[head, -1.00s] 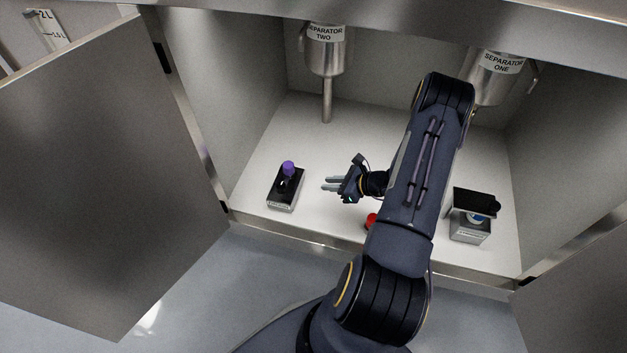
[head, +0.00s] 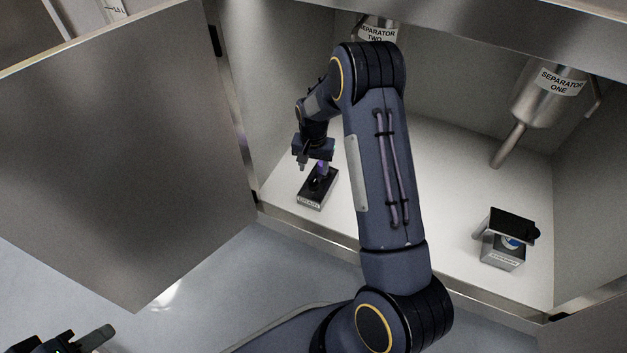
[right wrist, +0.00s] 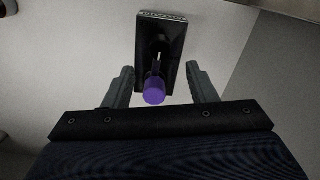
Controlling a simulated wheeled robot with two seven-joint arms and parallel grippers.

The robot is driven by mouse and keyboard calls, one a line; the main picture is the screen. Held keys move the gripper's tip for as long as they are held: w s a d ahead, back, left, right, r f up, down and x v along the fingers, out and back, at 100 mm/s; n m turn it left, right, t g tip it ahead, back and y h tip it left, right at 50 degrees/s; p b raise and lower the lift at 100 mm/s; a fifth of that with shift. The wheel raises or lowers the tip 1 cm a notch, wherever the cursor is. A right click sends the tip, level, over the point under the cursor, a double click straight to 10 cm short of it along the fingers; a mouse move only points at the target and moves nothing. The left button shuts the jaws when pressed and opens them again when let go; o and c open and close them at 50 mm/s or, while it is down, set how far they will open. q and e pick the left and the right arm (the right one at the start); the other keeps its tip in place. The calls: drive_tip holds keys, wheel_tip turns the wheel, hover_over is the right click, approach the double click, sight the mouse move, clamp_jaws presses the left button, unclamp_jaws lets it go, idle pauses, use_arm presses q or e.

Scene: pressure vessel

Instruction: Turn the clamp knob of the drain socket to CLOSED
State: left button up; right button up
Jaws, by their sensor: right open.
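A black block (head: 325,195) with a purple-capped upright piece (head: 322,167) sits at the left front of the cabinet floor; its label is unreadable. My right gripper (head: 312,163) points down over it. In the right wrist view, my right gripper (right wrist: 160,72) is open, its fingers on either side of the purple cap (right wrist: 154,91) and apart from it. The block (right wrist: 176,42) lies beyond. A grey box (head: 502,254) with a black flap, blue disc and black round knob (head: 534,234) stands at right. I cannot tell which is the drain socket. My left gripper (head: 80,343) is partly cut off at lower left.
Separator One (head: 540,98) hangs at the back right with its drain pipe (head: 508,147) pointing down. Separator Two (head: 377,30) is mostly hidden behind my right arm. An open cabinet door (head: 120,150) fills the left. The floor between block and grey box is partly hidden by my arm.

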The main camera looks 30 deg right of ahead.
sight(313, 182)
wheel_tip(313, 182, down, 7)
drive_tip(key=b, duration=0.2)
drive_tip(key=shift+b, duration=0.3)
drive_tip(key=shift+r, duration=0.1)
drive_tip(key=c, duration=1)
drive_tip(key=shift+n+p, duration=0.3)
drive_tip(key=shift+p, duration=0.1)
drive_tip(key=o, duration=1)
wheel_tip(313, 182, up, 8)
drive_tip(key=p, duration=0.3)
